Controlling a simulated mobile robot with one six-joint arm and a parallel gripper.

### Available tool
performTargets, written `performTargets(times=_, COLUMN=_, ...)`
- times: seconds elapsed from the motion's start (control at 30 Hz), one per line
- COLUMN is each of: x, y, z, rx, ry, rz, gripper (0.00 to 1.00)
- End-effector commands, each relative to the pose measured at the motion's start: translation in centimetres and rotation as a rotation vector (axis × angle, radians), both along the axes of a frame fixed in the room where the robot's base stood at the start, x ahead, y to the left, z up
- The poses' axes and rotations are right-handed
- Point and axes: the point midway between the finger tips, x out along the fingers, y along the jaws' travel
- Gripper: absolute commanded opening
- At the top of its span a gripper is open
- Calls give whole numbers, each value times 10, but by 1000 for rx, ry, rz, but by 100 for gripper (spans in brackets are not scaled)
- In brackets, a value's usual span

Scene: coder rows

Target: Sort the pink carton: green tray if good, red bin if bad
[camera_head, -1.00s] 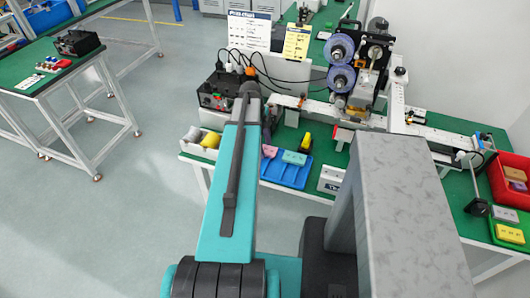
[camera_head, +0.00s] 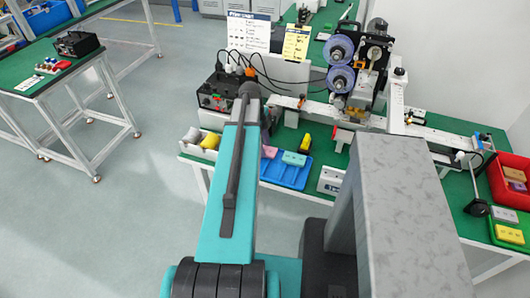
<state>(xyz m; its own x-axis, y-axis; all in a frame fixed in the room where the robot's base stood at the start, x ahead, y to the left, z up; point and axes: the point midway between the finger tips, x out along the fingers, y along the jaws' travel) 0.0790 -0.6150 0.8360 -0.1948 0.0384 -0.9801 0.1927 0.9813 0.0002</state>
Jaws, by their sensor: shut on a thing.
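The pink carton (camera_head: 269,152) shows at the back left of the blue tray (camera_head: 284,177), just right of my teal arm link, which hides part of that area. I cannot tell whether it rests in the tray or is held above it. The green tray (camera_head: 519,246) is at the right edge of the view and has a yellow block and a grey block in it. The red bin (camera_head: 497,183) is behind it and has a tan block and a darker block inside. My gripper is not visible; my arm covers the view there.
A teal carton (camera_head: 294,158) lies in the blue tray. A yellow-and-black object (camera_head: 305,144) stands behind it. A machine with purple reels (camera_head: 341,79) and a white rail (camera_head: 440,137) fill the back right. A black control box (camera_head: 215,97) is at the back left.

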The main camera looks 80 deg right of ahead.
Motion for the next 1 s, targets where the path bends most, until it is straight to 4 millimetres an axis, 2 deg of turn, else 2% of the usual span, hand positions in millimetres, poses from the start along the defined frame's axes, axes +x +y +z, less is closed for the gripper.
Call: performTargets(times=1.0, x=1, y=0, z=41, rx=0, ry=0, rz=1, gripper=28)
